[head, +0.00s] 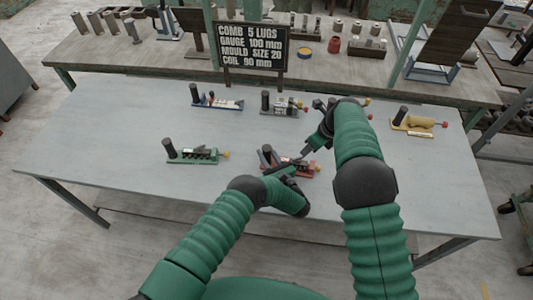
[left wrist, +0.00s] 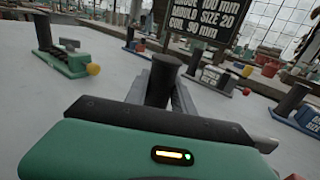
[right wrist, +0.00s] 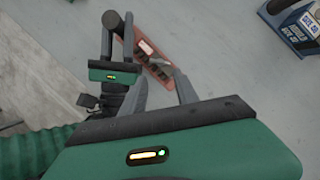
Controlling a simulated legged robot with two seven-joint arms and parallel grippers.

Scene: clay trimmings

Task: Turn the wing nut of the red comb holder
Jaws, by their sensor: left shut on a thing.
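The red comb holder (head: 301,170) lies on the grey table in front of me, partly hidden by my grippers. Its upright black post (head: 267,152) stands at its left end. My left gripper (head: 272,168) is shut on that post, which shows between the fingers in the left wrist view (left wrist: 161,78). My right gripper (head: 304,153) is above the holder, its fingers apart and empty. In the right wrist view the holder's red body (right wrist: 153,62) lies beyond the right fingers, beside the left gripper. I cannot make out the wing nut clearly.
Other holders stand around: green (head: 195,156) at left, blue (head: 220,102) and grey (head: 285,105) behind, yellow (head: 420,122) at right. A black sign (head: 252,45) stands at the table's back edge. The table's left front is clear.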

